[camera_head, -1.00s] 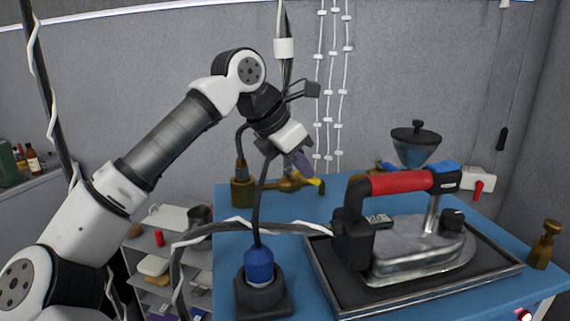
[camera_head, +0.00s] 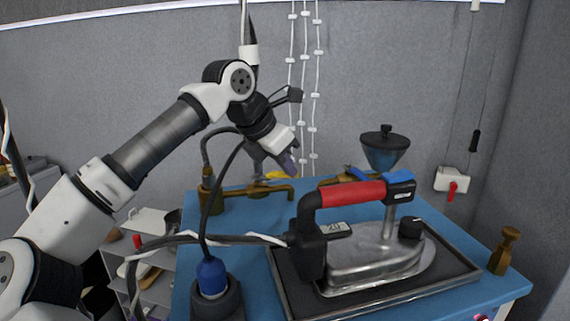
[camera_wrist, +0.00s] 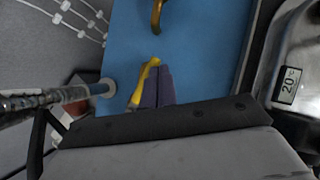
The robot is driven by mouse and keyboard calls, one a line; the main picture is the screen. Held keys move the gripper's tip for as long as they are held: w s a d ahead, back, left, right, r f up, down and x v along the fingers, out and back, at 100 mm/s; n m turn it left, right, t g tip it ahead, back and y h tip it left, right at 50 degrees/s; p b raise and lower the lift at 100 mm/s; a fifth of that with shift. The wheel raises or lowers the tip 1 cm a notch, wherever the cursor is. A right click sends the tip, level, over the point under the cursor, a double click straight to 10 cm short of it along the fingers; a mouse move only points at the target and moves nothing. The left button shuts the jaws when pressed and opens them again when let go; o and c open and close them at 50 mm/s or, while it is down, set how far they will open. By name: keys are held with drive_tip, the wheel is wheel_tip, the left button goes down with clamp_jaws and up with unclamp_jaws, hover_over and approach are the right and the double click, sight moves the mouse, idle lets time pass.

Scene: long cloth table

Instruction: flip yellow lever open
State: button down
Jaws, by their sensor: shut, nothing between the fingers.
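The yellow lever (camera_head: 279,175) is on a brass valve (camera_head: 250,191) at the back of the blue table. In the head view it lies just behind and left of my fingertips, partly hidden. My gripper (camera_head: 291,168) points down at it, with its purple fingers shut and empty. In the wrist view the yellow lever (camera_wrist: 144,84) runs along the left side of my shut fingers (camera_wrist: 158,86). It looks very close to them; I cannot tell whether they touch.
A large iron with a red handle (camera_head: 352,194) sits on a dark tray (camera_head: 300,298) to the right. A blue funnel (camera_head: 386,153) stands behind it. A blue plug in a holder (camera_head: 212,278) and its cable are in front. A brass piece (camera_head: 506,250) stands at the right edge.

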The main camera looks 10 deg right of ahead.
drive_tip(key=shift+a, duration=0.1)
drive_tip(key=shift+w+a, duration=0.25)
drive_tip(key=shift+a, duration=0.45)
drive_tip(key=s+a+r, duration=0.1)
drive_tip(key=s+r, duration=0.2)
drive_tip(key=r, duration=0.3)
drive_tip(key=s+a+r+p, duration=0.1)
drive_tip(key=s+r, duration=0.3)
drive_tip(key=r, duration=0.1)
drive_tip(key=shift+s+r, duration=0.25)
drive_tip(key=shift+r, duration=0.1)
